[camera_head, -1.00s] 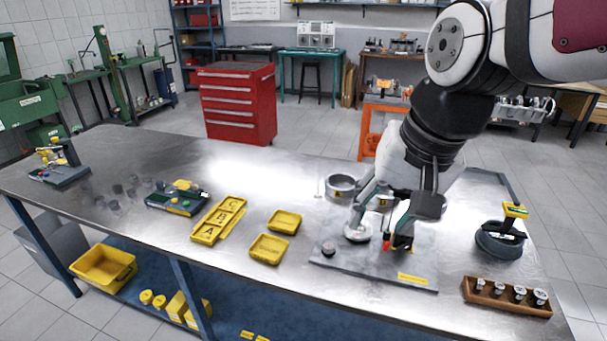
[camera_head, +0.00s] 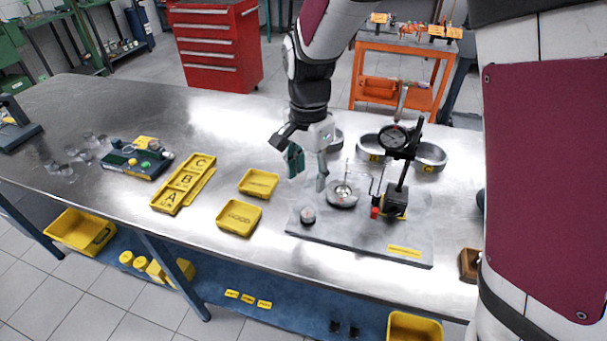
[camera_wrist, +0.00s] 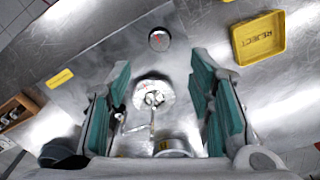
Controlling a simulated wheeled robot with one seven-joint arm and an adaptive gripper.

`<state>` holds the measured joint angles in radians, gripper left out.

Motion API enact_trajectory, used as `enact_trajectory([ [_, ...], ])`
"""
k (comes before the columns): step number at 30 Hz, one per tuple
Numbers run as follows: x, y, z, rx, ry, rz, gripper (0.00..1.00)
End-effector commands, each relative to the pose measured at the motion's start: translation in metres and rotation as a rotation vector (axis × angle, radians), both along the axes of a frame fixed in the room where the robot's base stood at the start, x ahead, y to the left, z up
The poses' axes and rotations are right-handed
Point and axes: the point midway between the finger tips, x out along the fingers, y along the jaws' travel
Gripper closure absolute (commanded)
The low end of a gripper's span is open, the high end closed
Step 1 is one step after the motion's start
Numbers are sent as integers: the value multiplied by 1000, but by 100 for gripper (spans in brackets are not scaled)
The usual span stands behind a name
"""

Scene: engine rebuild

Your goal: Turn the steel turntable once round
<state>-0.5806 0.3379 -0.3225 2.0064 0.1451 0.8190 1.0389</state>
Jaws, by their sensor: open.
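The steel turntable (camera_head: 343,196) is a small round disc on the grey base plate (camera_head: 345,235). It also shows in the wrist view (camera_wrist: 150,88), with a small part at its middle. My gripper (camera_head: 309,170) is open and empty, its two teal-padded fingers wide apart. In the head view it hangs just left of and above the disc. In the wrist view the disc lies between my fingers (camera_wrist: 160,90), apparently below them and not touching. A black stand (camera_head: 402,178) with a dial gauge (camera_head: 395,138) rises right of the disc, a red knob (camera_head: 375,212) at its foot.
A small round part (camera_head: 308,214) sits at the plate's left. Yellow trays (camera_head: 239,234) lie to the left; one (camera_wrist: 258,38) reads REJECT in the wrist view. Metal rings (camera_head: 431,158) stand behind the gauge.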

Motion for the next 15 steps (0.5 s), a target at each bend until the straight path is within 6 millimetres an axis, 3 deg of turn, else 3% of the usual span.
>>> enact_trajectory([
  [15, -1, -1, -97, -3, 3, 0, 52],
])
